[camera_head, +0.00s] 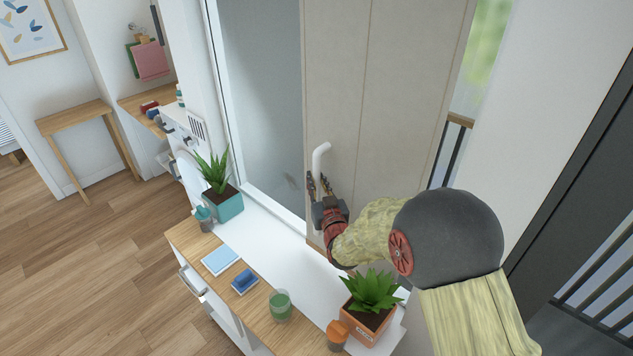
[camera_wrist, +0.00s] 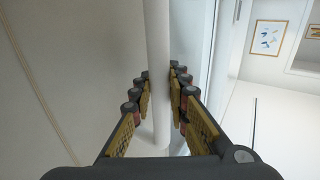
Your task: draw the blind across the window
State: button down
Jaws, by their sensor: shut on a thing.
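The blind (camera_head: 385,100) is a beige panel with vertical seams, hanging over the right part of the window. The window glass (camera_head: 262,90) to its left is uncovered. A white bar handle (camera_head: 321,155) with a bent top stands on the blind near its left edge. My gripper (camera_head: 318,182) is at the handle's lower part, shut on it. In the wrist view the white handle (camera_wrist: 157,35) runs between the two fingers of my gripper (camera_wrist: 160,75). The handle's lower end is hidden by my gripper in the head view.
A potted plant in a teal pot (camera_head: 228,205) stands on the sill at left. Another in an orange pot (camera_head: 368,318) stands below my arm. A green cup (camera_head: 281,306), an orange-lidded jar (camera_head: 337,335) and a blue sponge (camera_head: 244,281) are on the wooden counter.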

jog(key=shift+a, duration=0.1)
dwell(0.3)
jog(key=w+a+b, duration=0.7)
jog(key=w+a, duration=1.6)
jog(key=shift+w+a+r, duration=0.2)
jog(key=shift+a, duration=0.05)
jog(key=c, duration=2.2)
grip_release()
jog(key=shift+r, duration=0.1)
jog(key=o, duration=0.3)
jog(key=shift+w+a+f, duration=0.2)
jog(key=shift+f, duration=0.05)
jog(key=shift+o, duration=0.9)
jog(key=shift+d, duration=0.1)
